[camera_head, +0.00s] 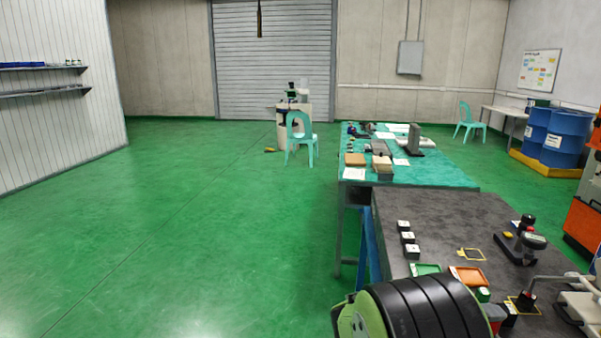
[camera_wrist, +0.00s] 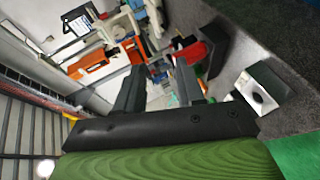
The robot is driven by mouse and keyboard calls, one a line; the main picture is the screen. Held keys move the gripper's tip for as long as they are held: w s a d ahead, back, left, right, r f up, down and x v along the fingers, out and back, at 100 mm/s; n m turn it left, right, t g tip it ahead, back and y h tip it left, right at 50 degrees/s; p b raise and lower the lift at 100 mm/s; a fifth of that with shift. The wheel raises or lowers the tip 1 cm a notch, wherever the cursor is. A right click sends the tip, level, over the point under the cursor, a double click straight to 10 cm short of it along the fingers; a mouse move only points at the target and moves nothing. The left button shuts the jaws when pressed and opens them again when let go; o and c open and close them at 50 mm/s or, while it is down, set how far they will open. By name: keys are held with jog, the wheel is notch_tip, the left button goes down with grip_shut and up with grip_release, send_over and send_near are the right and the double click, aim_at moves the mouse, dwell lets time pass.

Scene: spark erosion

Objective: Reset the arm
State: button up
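My gripper (camera_wrist: 160,88) shows in the wrist view with its two dark fingers apart and nothing visible between them. Part of my arm, with black bands and a green end, fills the lower middle of the head view, over the near edge of the dark grey table (camera_head: 440,215). In the head view my fingers cannot be made out clearly. The wrist view is strongly tilted. A pale metal block with a dark round hole (camera_wrist: 258,95) lies to the right of the fingers there, apart from them.
The grey table holds several small white-topped blocks (camera_head: 408,238), a green tray (camera_head: 425,269), an orange tray (camera_head: 468,275) and a black device with a red knob (camera_head: 520,245). A teal-topped table (camera_head: 430,174) stands behind. The green floor (camera_head: 190,220) at left is clear.

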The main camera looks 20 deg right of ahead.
jog(key=s+a+r+t+y+p, duration=0.1)
jog(key=a+y, duration=0.3)
jog(key=a, duration=0.6)
jog(key=s+a+r+n+t+y+p, duration=0.1)
jog(key=s+a+r+t+y+p, duration=0.1)
jog(key=a, duration=0.8)
jog(key=s+a+r+n+t+y+p, duration=0.1)
jog(key=s+a+r+t+y+p, duration=0.1)
jog(key=a+y, duration=0.6)
jog(key=shift+s+a+t+p, duration=0.3)
jog(key=shift+s+a+t, duration=0.4)
jog(key=shift+s+a, duration=0.4)
jog(key=shift+d, duration=0.2)
